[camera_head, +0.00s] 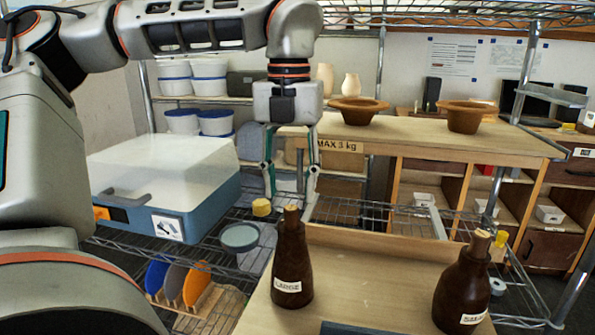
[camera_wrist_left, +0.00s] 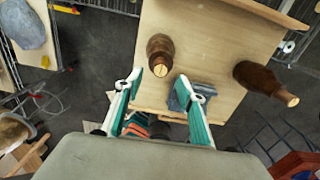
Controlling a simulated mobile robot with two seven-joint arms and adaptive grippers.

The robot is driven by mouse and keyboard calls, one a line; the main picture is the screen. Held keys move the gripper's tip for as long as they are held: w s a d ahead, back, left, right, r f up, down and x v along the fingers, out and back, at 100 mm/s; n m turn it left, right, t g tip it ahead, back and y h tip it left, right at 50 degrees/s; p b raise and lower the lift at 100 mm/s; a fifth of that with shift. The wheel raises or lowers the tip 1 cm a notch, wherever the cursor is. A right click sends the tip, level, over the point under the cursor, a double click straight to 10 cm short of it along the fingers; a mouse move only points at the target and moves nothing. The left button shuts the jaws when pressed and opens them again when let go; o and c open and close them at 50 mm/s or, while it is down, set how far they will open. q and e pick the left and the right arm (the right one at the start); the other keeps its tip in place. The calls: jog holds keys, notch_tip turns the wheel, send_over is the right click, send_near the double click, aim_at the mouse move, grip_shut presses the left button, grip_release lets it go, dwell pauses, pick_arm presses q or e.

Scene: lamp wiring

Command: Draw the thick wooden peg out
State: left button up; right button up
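A dark brown bottle (camera_head: 291,265) labelled LARGE stands upright on the wooden table, with a wooden peg (camera_head: 291,213) in its neck. A second brown bottle (camera_head: 461,290), its label partly readable, stands to the right with its own peg (camera_head: 480,242). My left gripper (camera_head: 290,187) is open and empty, pointing down near the LARGE bottle's top. In the left wrist view the LARGE bottle's peg (camera_wrist_left: 160,70) shows between the spread fingertips (camera_wrist_left: 159,82), apart from both; the height gap is hard to judge. My right gripper is not in view.
The wooden tabletop (camera_head: 390,285) is clear between the bottles; a dark blue-grey object (camera_head: 372,328) lies at its near edge. A blue bin (camera_head: 190,218) with a pale lid stands left. Behind, a raised wooden shelf (camera_head: 430,133) bears two brown bowls (camera_head: 358,112).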

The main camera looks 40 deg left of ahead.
aim_at(291, 208)
pick_arm(q)
notch_tip(291, 208, down, 4)
jog(key=shift+f, duration=1.05)
jog(key=c, duration=1)
grip_shut()
jog(key=shift+o, duration=0.3)
grip_release()
grip_shut()
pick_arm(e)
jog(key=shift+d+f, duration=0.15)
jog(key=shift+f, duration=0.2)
pick_arm(q)
jog(key=shift+r, duration=0.35)
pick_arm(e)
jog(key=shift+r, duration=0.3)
